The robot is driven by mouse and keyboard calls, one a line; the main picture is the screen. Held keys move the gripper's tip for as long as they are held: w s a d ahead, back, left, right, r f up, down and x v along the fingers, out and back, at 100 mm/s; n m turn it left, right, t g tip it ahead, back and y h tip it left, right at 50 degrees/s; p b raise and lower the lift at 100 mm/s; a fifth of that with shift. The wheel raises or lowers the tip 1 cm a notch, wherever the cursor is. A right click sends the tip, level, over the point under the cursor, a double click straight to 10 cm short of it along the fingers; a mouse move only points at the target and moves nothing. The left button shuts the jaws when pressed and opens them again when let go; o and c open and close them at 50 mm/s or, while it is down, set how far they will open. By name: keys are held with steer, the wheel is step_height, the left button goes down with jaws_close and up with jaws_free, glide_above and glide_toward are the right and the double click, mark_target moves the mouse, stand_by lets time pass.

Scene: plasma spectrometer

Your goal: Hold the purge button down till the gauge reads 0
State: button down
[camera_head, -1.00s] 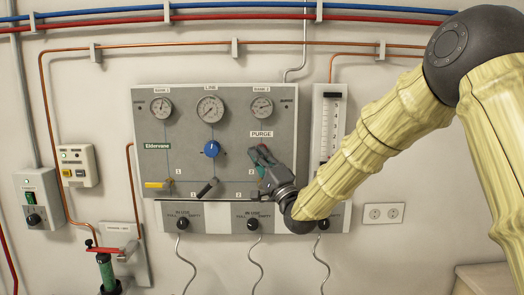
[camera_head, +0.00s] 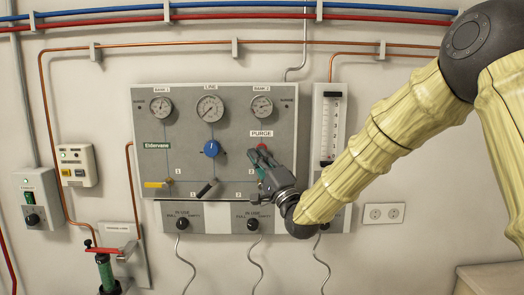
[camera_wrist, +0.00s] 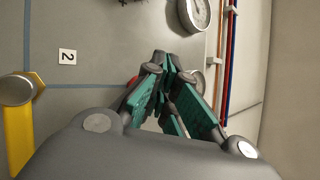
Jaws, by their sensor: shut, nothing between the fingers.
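The red purge button (camera_head: 262,147) sits just under the PURGE label (camera_head: 261,134) on the grey panel (camera_head: 225,180). My gripper (camera_head: 262,157) is shut and empty, its tips at or just below the button. Whether they touch or press it cannot be told. In the wrist view the closed teal-padded fingers (camera_wrist: 162,62) point at the panel, and a bit of red (camera_wrist: 132,83) shows beside them, mostly hidden. The BANK 1 gauge (camera_head: 161,107), LINE gauge (camera_head: 210,108) and BANK 2 gauge (camera_head: 262,107) are above; their readings are too small to make out.
A blue knob (camera_head: 211,148) is left of the button. A yellow lever (camera_head: 156,184) and a black lever (camera_head: 207,188) are lower left. A flowmeter (camera_head: 328,125) stands close on the right, behind my arm. Black selector knobs (camera_head: 182,224) line the strip below.

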steer(key=shift+s+b, duration=0.6)
steer(key=shift+s, duration=1.9)
